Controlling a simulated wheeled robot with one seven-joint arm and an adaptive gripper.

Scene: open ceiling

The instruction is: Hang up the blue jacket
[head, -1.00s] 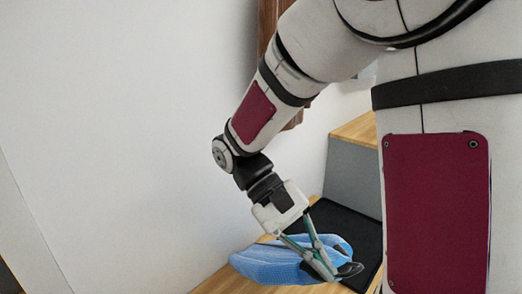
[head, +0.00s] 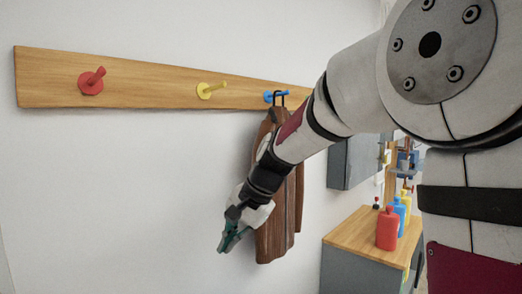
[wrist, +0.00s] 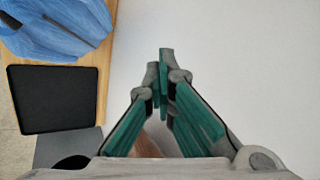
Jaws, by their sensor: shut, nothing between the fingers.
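The blue jacket (wrist: 55,28) lies on the wooden bench top (wrist: 103,60) at the upper left of the wrist view, partly cut off by the frame. It is out of the head view. My gripper (head: 228,243) is shut and empty, raised in front of the white wall and below the peg rail; its fingertips meet in the wrist view (wrist: 163,72). The wooden peg rail (head: 150,84) carries a red peg (head: 91,81), a yellow peg (head: 209,90) and a blue peg (head: 270,97). The red and yellow pegs are bare.
A brown jacket (head: 272,225) hangs at the blue peg, partly behind my arm. At the right, red, blue and yellow bottles stand on a wood-topped cabinet (head: 347,236). A black mat (wrist: 55,98) lies beside the blue jacket. The wall left of my gripper is clear.

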